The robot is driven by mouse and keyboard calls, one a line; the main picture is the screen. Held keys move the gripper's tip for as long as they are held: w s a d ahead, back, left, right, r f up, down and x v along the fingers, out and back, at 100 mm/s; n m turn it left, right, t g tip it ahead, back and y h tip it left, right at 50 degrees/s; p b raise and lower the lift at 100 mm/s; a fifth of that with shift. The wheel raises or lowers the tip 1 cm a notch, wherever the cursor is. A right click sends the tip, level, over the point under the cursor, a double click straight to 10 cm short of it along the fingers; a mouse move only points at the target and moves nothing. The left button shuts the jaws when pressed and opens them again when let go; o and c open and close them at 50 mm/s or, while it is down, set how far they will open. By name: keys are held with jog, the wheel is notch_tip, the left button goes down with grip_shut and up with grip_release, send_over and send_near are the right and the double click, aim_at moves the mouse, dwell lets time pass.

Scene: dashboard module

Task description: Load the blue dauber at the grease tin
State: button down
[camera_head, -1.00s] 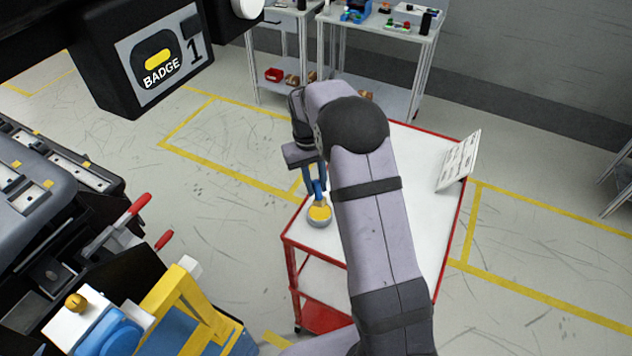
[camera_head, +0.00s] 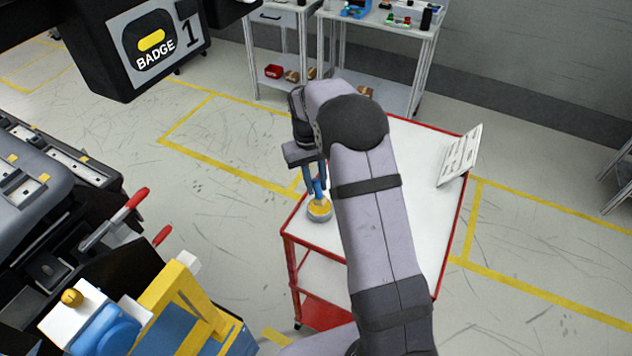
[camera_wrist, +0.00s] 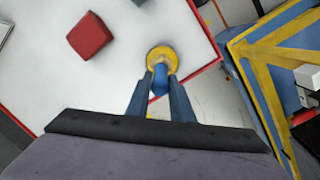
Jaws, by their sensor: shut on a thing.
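The blue dauber (camera_head: 319,188) is upright between the blue fingers of my gripper (camera_head: 314,184), which is shut on it. In the wrist view the dauber (camera_wrist: 160,80) sits between the fingertips (camera_wrist: 161,84), in front of the tin's yellow rim (camera_wrist: 153,51).
The red-edged white cart (camera_head: 420,145) carries a tilted white sheet (camera_head: 460,155). A red block (camera_wrist: 90,35) lies on it in the wrist view. A yellow and blue frame (camera_head: 175,300) and dark machinery stand at left. A hanging badge box (camera_head: 155,45) is at upper left.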

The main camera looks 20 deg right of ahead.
jog(key=shift+s+f, duration=0.1)
jog(key=shift+f, duration=0.5)
dwell(1.8)
jog(key=shift+r, duration=0.15)
jog(key=shift+r+p, duration=2.7)
jog(key=shift+r, duration=0.75)
jog(key=shift+w+f+m, duration=0.15)
jog(key=shift+w+m, duration=0.15)
jog(key=shift+w, duration=0.4)
jog(key=shift+m, duration=0.4)
jog(key=s+f, duration=0.4)
jog(key=s, duration=0.1)
jog(key=shift+s+a+f, duration=0.15)
jog(key=shift+s+a, duration=0.05)
jog(key=shift+a, duration=0.05)
jog(key=s+a+n+b, duration=0.1)
jog(key=s+a+b, duration=0.3)
jog(key=s, duration=0.3)
jog(key=shift+s+a+f, duration=0.2)
jog(key=shift+a+f, duration=0.1)
